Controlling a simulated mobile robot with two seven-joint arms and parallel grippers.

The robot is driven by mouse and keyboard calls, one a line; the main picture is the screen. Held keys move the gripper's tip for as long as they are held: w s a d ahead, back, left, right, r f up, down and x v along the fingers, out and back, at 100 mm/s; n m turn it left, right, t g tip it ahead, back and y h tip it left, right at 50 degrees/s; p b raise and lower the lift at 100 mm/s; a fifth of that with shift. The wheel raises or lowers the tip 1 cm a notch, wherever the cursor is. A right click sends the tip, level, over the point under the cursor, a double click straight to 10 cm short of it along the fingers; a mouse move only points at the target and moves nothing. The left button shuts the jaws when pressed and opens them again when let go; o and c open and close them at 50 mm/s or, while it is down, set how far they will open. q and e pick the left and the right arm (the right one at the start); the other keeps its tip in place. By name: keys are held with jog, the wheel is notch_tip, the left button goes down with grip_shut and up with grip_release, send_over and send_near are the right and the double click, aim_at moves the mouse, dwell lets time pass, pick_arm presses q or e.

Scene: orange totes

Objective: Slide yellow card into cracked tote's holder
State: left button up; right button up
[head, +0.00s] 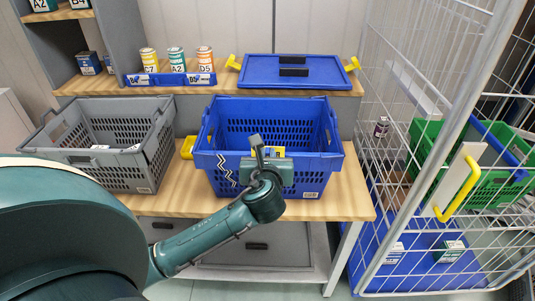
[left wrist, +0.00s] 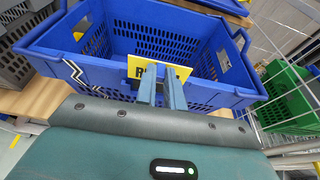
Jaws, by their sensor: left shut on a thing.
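The cracked tote is the blue tote (head: 212,165) on the wooden bench, with a white zigzag crack mark at the left of its front wall. It also fills the upper left wrist view (left wrist: 100,78). My left gripper (head: 257,148) is at the tote's front wall, shut on the yellow card (head: 276,151). In the left wrist view, the fingers (left wrist: 162,84) hold the yellow card (left wrist: 184,71), which shows black lettering and stands near the tote's front rim. The card holder is hidden or too small to tell. My right gripper is not in view.
A grey tote (head: 110,168) stands left of the blue one. A wire cage (head: 400,200) with a green tote (head: 485,190) is on the right.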

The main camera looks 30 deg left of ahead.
pick_arm(q)
jog(key=shift+f, duration=0.15)
jog(key=shift+f+b, duration=0.35)
jog(key=shift+f, duration=1.3)
jog(key=o, duration=0.7)
jog(key=shift+o, duration=0.2)
